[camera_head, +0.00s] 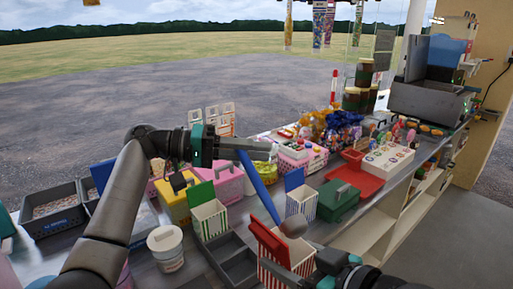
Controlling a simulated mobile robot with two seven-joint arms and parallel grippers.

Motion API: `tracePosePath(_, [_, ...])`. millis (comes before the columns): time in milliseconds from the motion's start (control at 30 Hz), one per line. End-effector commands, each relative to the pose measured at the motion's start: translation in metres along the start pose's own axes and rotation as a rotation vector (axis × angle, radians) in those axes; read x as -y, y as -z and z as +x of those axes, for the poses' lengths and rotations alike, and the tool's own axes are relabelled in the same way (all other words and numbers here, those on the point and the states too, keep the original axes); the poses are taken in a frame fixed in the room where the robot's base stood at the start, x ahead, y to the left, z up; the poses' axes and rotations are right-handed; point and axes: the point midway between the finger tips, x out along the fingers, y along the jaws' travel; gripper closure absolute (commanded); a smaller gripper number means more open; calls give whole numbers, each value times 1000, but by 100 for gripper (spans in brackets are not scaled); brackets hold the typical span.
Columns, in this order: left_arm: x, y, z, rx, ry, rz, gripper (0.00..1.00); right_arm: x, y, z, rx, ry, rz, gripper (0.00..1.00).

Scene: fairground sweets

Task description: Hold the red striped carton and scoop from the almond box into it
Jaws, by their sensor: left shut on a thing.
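The red striped carton (275,269), with its red lid flap up, stands near the counter's front edge. My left gripper (236,152) is shut on the blue handle of a scoop (258,185). The handle slants down to the right, and its brownish rounded end (293,223) shows over the carton's opening. I cannot tell whether it touches the carton. My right gripper (318,277) is at the carton's lower right side; its fingers are mostly hidden, so its grip is unclear. A grey crate (45,226) with pale brown contents stands far left; I cannot tell whether these are almonds.
Green striped (209,219) and blue striped (301,204) cartons stand behind. A white lidded tub (166,248) and dark empty tray (232,262) are left of the red carton. A green box (338,201) and red tray (358,178) are to the right. The counter is crowded.

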Motion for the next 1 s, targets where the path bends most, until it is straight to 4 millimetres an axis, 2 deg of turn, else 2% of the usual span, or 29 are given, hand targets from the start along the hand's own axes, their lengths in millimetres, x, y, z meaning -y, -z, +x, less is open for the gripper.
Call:
tracePosePath(533, [-3,0,0,-1,4,12,100,0,0,0,-1,0,0,78])
tracePosePath(833, [-45,-5,1,-2,95,224,100,0,0,0,-1,0,0,78])
tracePosePath(1000, [-62,-10,4,0,128,311,100,0,0,0,-1,0,0,78])
